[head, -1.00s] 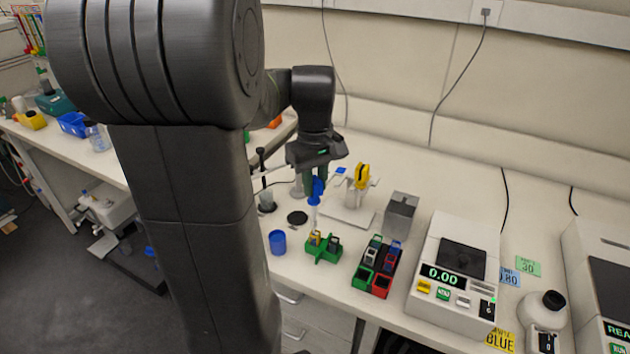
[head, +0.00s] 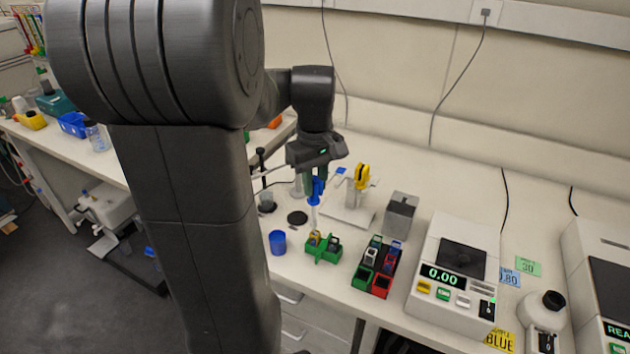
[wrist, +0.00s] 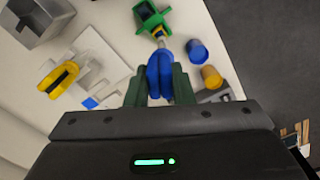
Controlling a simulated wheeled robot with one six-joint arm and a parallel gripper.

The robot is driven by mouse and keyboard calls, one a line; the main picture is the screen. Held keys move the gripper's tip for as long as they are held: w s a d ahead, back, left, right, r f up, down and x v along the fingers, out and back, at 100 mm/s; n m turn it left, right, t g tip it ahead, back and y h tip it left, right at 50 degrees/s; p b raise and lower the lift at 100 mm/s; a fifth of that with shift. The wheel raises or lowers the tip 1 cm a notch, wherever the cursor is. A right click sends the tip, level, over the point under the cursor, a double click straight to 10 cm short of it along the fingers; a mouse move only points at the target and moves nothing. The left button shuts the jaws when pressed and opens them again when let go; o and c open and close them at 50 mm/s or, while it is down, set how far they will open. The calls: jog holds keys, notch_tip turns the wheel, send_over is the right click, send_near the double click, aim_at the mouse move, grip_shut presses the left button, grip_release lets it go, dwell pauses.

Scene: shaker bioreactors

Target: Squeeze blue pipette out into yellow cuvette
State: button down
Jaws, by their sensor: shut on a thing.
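My gripper (head: 316,180) is shut on the blue pipette (head: 315,191). It holds the pipette upright, tip down, over the green rack. The pipette's blue bulb (wrist: 159,76) sits between my fingers in the wrist view. The yellow cuvette (head: 315,236) stands in the left part of the green rack (head: 322,256), with a dark cuvette beside it. The pipette tip is at or just above the yellow cuvette; I cannot tell whether it is inside. In the wrist view the tip points at the green rack (wrist: 150,16), and the cuvette is mostly hidden.
A blue cup (head: 277,243) stands left of the rack. A block of coloured cuvettes (head: 365,277) and a photometer reading 0.00 (head: 452,275) stand to the right. A stand with a yellow pipette (head: 361,177) and a grey box (head: 400,215) are behind.

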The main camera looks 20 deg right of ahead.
jog(key=shift+r+p, duration=1.75)
jog(key=shift+r, duration=0.3)
jog(key=shift+f, duration=0.1)
